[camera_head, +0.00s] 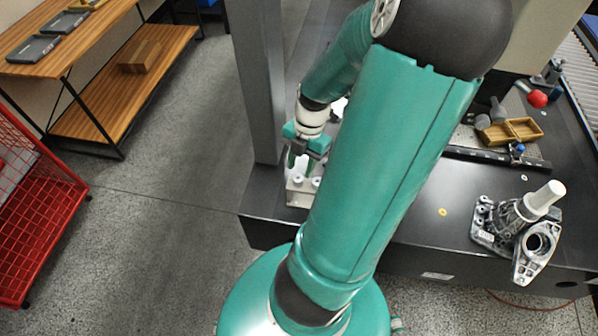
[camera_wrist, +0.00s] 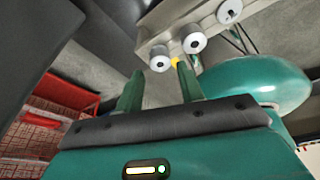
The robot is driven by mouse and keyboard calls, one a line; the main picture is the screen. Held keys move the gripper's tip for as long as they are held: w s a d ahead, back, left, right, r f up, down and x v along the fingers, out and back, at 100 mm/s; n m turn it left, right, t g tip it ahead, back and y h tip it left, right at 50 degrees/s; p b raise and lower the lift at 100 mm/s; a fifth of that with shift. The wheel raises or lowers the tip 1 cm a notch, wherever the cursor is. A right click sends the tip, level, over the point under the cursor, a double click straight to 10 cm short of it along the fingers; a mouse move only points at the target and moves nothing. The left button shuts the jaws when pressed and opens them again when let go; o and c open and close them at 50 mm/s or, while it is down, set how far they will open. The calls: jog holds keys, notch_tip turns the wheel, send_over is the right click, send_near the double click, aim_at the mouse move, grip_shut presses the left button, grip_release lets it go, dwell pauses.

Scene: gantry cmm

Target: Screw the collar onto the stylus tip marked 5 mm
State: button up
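My gripper (camera_head: 302,162) hangs at a pale metal rack block (camera_head: 300,192) at the table's left end. In the wrist view the two green fingers of my gripper (camera_wrist: 160,72) stand apart, with nothing visible held between them. The rack (camera_wrist: 180,27) is just beyond the fingertips there and carries several round pale pieces with dark centres, one of them a round piece (camera_wrist: 160,59) near the gap. A small yellow spot (camera_wrist: 176,63) shows by the right fingertip. I cannot tell which pieces are collar or stylus tip, and no 5 mm mark is readable.
The dark table (camera_head: 400,215) holds a metal casting with a white cylinder (camera_head: 508,222) at the right and a yellow tray (camera_head: 510,132) behind. A red ball (camera_head: 537,98) sits farther back. A grey column (camera_head: 257,80) stands close left of my gripper. A red cart (camera_head: 40,215) is at far left.

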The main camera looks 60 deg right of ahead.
aim_at(298, 177)
jog(key=shift+x, duration=1.75)
jog(key=c, duration=0.7)
jog(key=m+t, duration=0.1)
jog(key=m, duration=0.4)
